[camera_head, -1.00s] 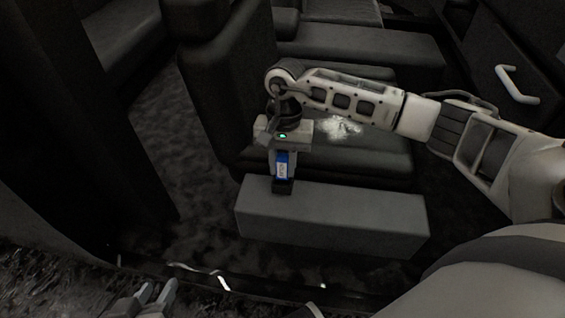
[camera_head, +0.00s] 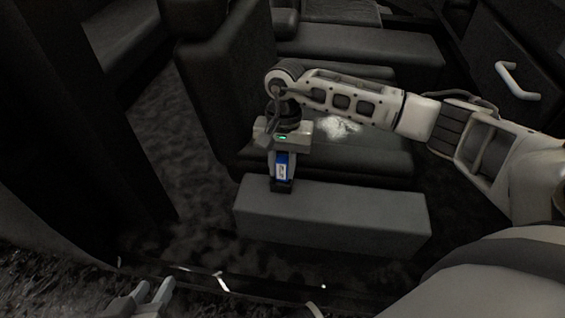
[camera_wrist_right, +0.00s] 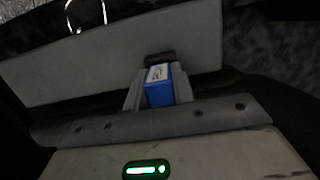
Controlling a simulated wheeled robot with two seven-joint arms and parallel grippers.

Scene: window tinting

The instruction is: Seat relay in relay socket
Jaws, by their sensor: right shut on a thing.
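The relay (camera_head: 282,167) is a small blue block with a pale label. My right gripper (camera_head: 282,172) is shut on it and points down from above; the wrist view also shows the relay (camera_wrist_right: 160,92) between the fingers. The relay socket (camera_head: 282,187) is a small black block near the left end of a grey box top, directly below the relay. It shows in the wrist view too (camera_wrist_right: 160,57), just past the relay. Whether the relay is in the socket or only touching its top cannot be told. My left gripper (camera_head: 150,292) is at the bottom left, fingers apart and empty.
The long grey box (camera_head: 350,222) stands on the dark floor, its top clear right of the socket. Dark seats (camera_head: 365,150) rise behind it, with a crumpled pale thing (camera_head: 338,127) on one. A white door handle (camera_head: 517,82) is at the upper right.

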